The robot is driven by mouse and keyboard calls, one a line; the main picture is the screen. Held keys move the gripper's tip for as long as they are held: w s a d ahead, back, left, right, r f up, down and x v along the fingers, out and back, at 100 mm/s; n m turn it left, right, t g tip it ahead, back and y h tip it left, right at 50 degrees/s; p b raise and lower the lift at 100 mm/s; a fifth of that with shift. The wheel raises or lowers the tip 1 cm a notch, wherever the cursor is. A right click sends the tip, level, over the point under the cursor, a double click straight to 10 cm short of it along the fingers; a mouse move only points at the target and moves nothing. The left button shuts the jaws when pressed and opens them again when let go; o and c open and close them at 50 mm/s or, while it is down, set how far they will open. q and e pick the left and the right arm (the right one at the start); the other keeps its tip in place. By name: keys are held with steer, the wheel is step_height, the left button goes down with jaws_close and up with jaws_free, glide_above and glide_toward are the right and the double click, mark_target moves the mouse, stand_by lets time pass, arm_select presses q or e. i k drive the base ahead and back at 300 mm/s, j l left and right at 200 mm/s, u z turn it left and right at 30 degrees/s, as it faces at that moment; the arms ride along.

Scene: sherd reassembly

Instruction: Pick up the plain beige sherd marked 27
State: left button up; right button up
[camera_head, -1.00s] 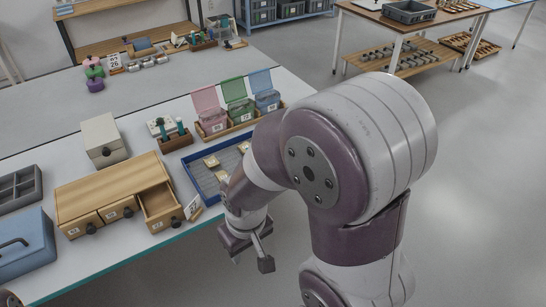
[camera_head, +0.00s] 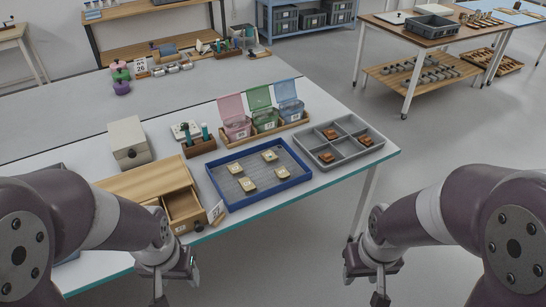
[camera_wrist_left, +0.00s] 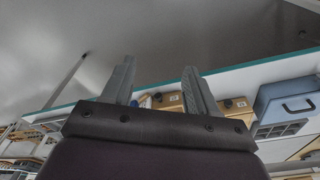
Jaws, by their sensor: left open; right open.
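A blue-rimmed tray (camera_head: 228,158) on the table holds several beige sherds: a left one (camera_head: 235,168), a far one (camera_head: 269,156), a right one (camera_head: 281,173) and a near one (camera_head: 247,184). Their marks are too small to read, so I cannot tell which is 27. My left gripper (camera_head: 177,284) is open and empty, in front of the table's near edge, left of the tray. Its two spread fingers also show in the left wrist view (camera_wrist_left: 158,82). My right gripper (camera_head: 364,283) is open and empty, off the table's front edge at the right.
A grey divided tray (camera_head: 322,160) with rust-brown pieces stands right of the blue tray. Pink, green and blue lidded boxes (camera_head: 265,120) stand behind. A wooden drawer unit (camera_head: 140,183) with an open drawer (camera_head: 184,206) and a small card (camera_head: 216,212) are left of the tray.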

mark_target(268, 156)
steer(key=i+l, duration=0.1)
steer(key=i, duration=0.4)
steer(key=i+z, duration=0.55)
steer(key=z, duration=0.2)
steer(key=i+j+z, duration=0.2)
steer(key=z, duration=0.2)
steer(key=i, duration=0.05)
